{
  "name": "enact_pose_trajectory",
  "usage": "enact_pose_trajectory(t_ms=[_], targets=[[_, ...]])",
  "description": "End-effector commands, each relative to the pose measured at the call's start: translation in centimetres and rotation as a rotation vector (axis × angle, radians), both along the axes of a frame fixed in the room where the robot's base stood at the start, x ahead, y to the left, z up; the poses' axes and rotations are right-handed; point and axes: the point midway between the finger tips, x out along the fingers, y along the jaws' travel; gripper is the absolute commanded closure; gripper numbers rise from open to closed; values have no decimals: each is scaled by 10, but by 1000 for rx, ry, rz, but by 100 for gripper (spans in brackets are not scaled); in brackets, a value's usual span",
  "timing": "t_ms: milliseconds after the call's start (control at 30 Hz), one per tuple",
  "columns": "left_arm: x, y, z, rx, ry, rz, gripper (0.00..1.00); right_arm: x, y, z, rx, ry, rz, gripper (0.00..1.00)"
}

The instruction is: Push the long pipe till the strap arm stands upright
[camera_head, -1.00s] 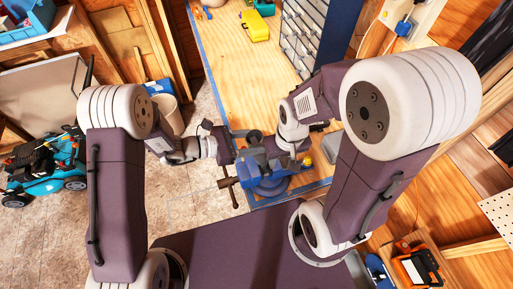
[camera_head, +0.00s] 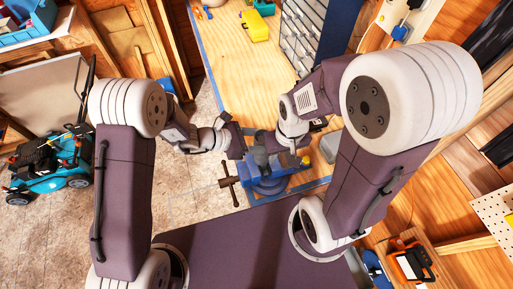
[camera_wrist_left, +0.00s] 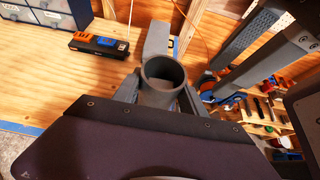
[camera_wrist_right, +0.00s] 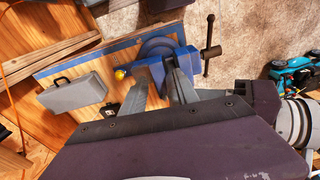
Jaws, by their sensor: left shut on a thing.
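The long pipe (camera_wrist_left: 162,80) is a grey hollow tube, its open end facing the camera in the left wrist view. My left gripper (camera_wrist_left: 160,98) is shut on it; in the head view this gripper (camera_head: 240,145) is beside the blue vise (camera_head: 268,182). My right gripper (camera_wrist_right: 164,82) is open, with its two grey fingers apart near the vise, which also shows in the right wrist view (camera_wrist_right: 152,66). These fingers also show to the right of the pipe in the left wrist view (camera_wrist_left: 250,55). I cannot make out the strap arm or its tilt.
A grey case (camera_wrist_right: 75,92) lies on the bench (camera_head: 235,60) beside the vise. A black and orange tool (camera_wrist_left: 98,44) lies near the drawers. The vise handle (camera_head: 229,184) sticks out past the bench edge. A teal mower (camera_head: 50,165) stands on the floor at left.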

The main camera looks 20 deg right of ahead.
Motion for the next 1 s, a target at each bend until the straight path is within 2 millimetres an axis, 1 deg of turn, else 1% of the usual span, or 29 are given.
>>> enact_pose_trajectory(t_ms=[33,333,367,400,433,767,867,1000], targets=[[-1,-2,2,13,1,-2,96,0,0,4,0,0,0,64],[0,-3,0,30,1,0,97,0,0,4,0,0,0,64],[0,-3,0,30,1,0,43,0,0,4,0,0,0,64],[0,-3,0,29,1,0,32,0,0,4,0,0,0,64],[0,-3,0,29,1,0,26,0,0,4,0,0,0,64],[0,-1,0,29,1,0,26,0,0,2,0,0,0,64],[1,8,4,28,-2,3,26,0,0,-6,0,0,0,64],[1,33,18,27,-4,5,26,0,0,-21,0,0,0,64]])
